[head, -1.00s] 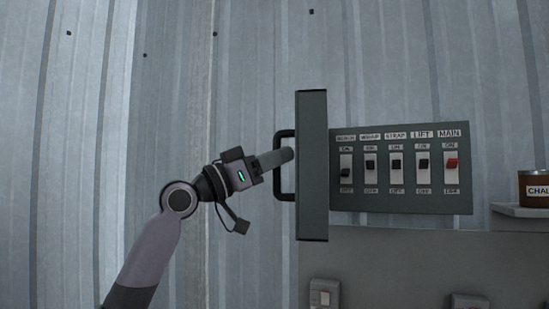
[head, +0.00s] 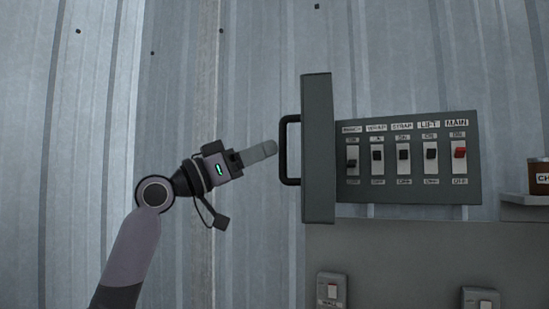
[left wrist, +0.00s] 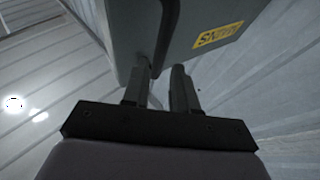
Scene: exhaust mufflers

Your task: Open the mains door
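The mains door (head: 317,150) is a grey panel standing swung out from the switch panel, so the row of switches shows. Its black bar handle (head: 284,150) is on the door's left face. In the left wrist view the door (left wrist: 200,20) carries a yellow label, and the dark handle (left wrist: 168,30) lies just beyond the fingers. My right gripper is not in view.
The switch panel (head: 410,190) holds a row of labelled switches, with a red MAIN switch (head: 460,153) at the right. A grey cabinet (head: 400,255) with small switch boxes is below. A brown can (head: 539,178) stands on a shelf at the right edge. Space left of the door is clear.

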